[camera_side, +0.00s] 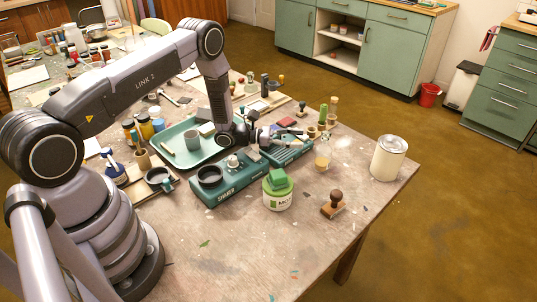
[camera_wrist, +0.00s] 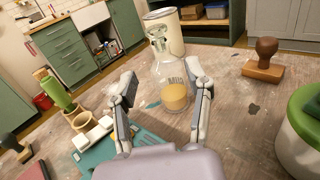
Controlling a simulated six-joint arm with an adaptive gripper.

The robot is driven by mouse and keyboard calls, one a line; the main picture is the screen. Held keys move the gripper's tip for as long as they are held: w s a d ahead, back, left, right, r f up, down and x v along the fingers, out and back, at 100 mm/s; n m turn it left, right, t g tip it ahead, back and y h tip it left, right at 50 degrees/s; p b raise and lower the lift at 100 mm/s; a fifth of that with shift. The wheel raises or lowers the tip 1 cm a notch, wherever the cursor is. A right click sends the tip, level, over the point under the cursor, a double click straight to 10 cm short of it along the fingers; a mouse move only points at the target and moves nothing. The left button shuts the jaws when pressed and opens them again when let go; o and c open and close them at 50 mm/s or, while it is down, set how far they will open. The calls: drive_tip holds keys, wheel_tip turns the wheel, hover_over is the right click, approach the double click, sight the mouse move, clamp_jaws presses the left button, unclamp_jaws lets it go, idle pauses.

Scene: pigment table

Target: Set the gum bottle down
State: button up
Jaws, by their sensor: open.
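The gum bottle (camera_wrist: 174,92) is clear glass with amber liquid at the bottom and a label. It stands upright on the table in the wrist view. In the side view the bottle (camera_side: 322,161) is small, to the right of the teal shaker. My gripper (camera_wrist: 166,88) is open, and its two fingers frame the bottle from left and right. The side view shows my gripper (camera_side: 294,135) above the teal devices, to the left of and behind the bottle, seemingly apart from it. Any finger contact cannot be made out.
A cream can (camera_side: 388,158) stands at the right, behind the bottle in the wrist view. A wooden stamp (camera_side: 333,204) and a green-lidded jar (camera_side: 277,192) stand nearer the front. The right front table is clear.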

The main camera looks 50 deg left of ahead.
drive_tip(key=v, duration=0.3)
drive_tip(key=shift+s+a, duration=0.25)
drive_tip(key=shift+s+r, duration=0.1)
drive_tip(key=shift+r, duration=0.25)
drive_tip(key=s+d+r+m+g, duration=0.3)
drive_tip(key=s+r+m+g, duration=0.15)
drive_tip(key=r, duration=0.25)
drive_tip(key=s+d+r+m+g, duration=0.25)
drive_tip(key=r+m, duration=0.25)
drive_tip(key=r, duration=0.3)
drive_tip(key=s+d+r+m+g, duration=0.3)
drive_tip(key=s+r+m+g, duration=0.15)
drive_tip(key=r, duration=0.25)
drive_tip(key=s+a+r+m+t+y, duration=0.1)
drive_tip(key=s+a+r+m+y, duration=0.2)
drive_tip(key=s, duration=0.4)
drive_tip(key=s+a+r+m+t+y, duration=0.2)
drive_tip(key=s+a+r+m+y, duration=0.1)
drive_tip(key=s, duration=0.5)
drive_tip(key=s+a+r+m+t+y, duration=0.2)
drive_tip(key=s+a+r+m+y, duration=0.1)
drive_tip(key=s+m+y, duration=0.3)
drive_tip(key=shift+s+a+r+y, duration=0.35)
drive_tip(key=shift+s+r+y, duration=0.3)
drive_tip(key=shift+s+y, duration=0.2)
